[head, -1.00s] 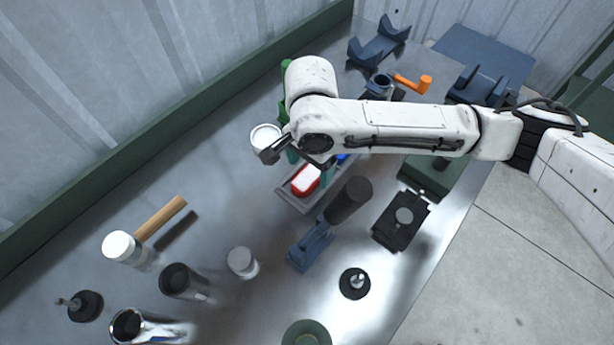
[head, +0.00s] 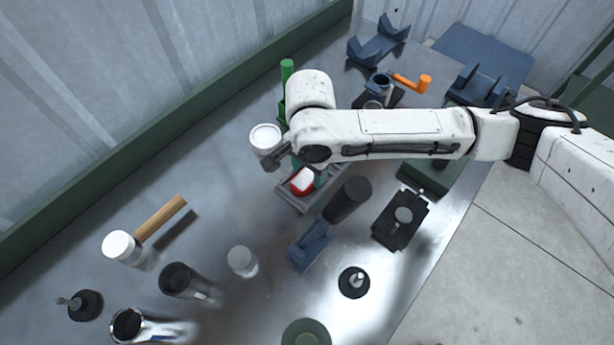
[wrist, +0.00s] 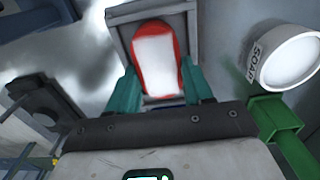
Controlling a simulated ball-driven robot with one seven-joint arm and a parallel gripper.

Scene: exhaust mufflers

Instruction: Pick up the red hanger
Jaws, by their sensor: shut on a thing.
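The red hanger (wrist: 138,64) has a white top face and sits at the grey tray. It also shows in the head view (head: 296,187), partly covered by my arm. My gripper (wrist: 157,84) has teal fingers, one on each side of the hanger, and is shut on it. In the wrist view the hanger points away from the gripper, over the tray (wrist: 190,14). I cannot tell whether the hanger touches the tray floor. The tray's rim also shows in the head view (head: 298,207).
A white soap container (wrist: 287,62) and a green part (wrist: 276,116) stand close to the right of my gripper in the wrist view. A dark cylinder (head: 347,200) and a blue bracket (head: 311,246) are near the tray.

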